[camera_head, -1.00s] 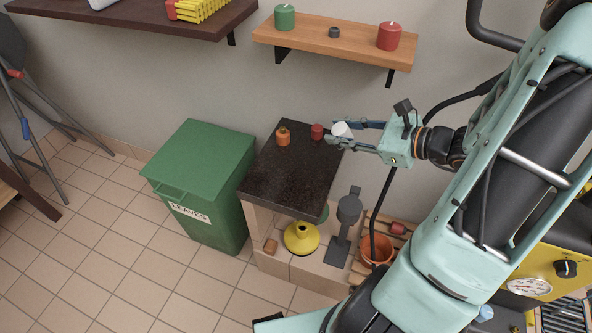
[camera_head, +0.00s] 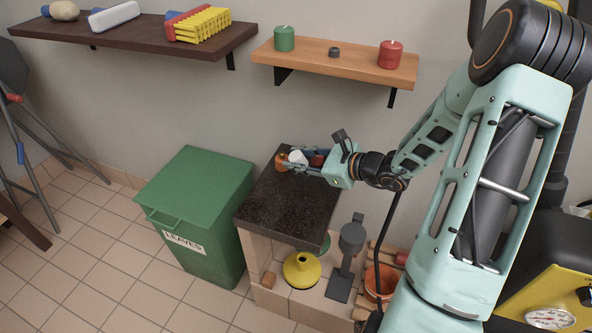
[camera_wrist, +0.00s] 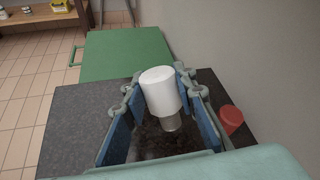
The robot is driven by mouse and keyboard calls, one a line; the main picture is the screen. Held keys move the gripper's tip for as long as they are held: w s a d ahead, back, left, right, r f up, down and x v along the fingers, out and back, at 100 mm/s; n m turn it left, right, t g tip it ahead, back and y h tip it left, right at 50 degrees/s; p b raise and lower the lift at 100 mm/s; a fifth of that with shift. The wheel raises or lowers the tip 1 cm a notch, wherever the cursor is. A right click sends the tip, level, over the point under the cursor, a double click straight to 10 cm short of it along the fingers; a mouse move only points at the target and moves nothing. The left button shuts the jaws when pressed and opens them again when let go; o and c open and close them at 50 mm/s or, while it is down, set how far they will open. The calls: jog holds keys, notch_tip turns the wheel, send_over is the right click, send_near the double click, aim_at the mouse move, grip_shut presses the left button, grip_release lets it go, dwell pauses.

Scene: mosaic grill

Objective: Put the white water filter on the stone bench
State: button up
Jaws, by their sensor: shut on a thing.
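The white water filter (camera_head: 297,157) is a small white cylinder. In the wrist view the white filter (camera_wrist: 159,88) has a narrower greyish clear lower part and sits between the blue-padded fingers. My gripper (camera_head: 301,163) is shut on it, over the back part of the stone bench; it also shows in the wrist view (camera_wrist: 160,95). The stone bench (camera_head: 285,208) has a dark speckled top on pale blocks. I cannot tell whether the filter's lower end touches the top.
A green bin (camera_head: 200,200) stands left of the bench. The bench's front is clear. Wall shelves (camera_head: 335,62) hang above.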

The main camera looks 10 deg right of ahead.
jog(key=shift+w+a+f+b, duration=0.15)
jog(key=shift+f+b, duration=0.3)
jog(key=shift+f, duration=1.3)
jog(key=shift+f, duration=0.2)
jog(key=o, duration=1.1)
jog(key=shift+r, duration=0.1)
